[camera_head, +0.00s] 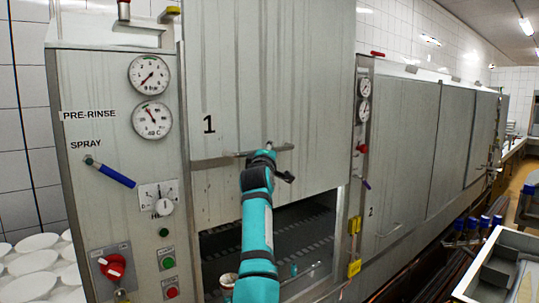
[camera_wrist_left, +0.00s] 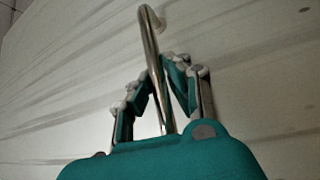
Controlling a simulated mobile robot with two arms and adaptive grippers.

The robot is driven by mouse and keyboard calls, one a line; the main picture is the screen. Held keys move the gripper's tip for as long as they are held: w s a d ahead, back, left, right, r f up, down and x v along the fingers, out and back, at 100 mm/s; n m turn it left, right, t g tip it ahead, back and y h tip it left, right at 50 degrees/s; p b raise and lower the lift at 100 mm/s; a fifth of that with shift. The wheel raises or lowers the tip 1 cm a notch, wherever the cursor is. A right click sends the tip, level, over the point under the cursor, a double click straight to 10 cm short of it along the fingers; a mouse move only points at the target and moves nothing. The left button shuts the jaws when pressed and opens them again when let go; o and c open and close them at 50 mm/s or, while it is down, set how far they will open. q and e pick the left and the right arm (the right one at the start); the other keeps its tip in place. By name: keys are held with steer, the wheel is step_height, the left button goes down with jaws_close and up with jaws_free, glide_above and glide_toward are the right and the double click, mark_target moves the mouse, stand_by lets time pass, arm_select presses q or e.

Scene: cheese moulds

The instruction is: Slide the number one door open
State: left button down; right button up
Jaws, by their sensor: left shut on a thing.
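The number one door (camera_head: 270,90) is a tall grey metal panel with a black "1" at its lower left. It stands partly raised, with a dark opening (camera_head: 270,235) below its lower edge. A horizontal bar handle (camera_head: 220,160) runs across the door near its bottom. My left gripper (camera_head: 268,156) is at the handle, shut on it. In the left wrist view the metal handle (camera_wrist_left: 151,45) passes between the two fingers of my left gripper (camera_wrist_left: 160,90). The teal arm hides part of the opening. My right gripper is not in view.
A control panel with gauges (camera_head: 150,75), a blue lever (camera_head: 115,174) and a red knob (camera_head: 113,267) stands left of the door. Door number two (camera_head: 400,150) is closed at right. A steel trolley (camera_head: 505,265) stands at the lower right.

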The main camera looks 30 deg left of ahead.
arm_select(q)
steer(key=shift+r, duration=0.25)
steer(key=c, duration=1.4)
jaws_free()
steer(key=shift+o, duration=0.6)
steer(key=shift+s+f, duration=0.1)
steer(key=shift+f, duration=0.05)
steer(key=shift+s+d+f, duration=0.15)
steer(key=shift+s, duration=0.05)
steer(key=v, duration=1.1)
steer(key=shift+s, duration=0.25)
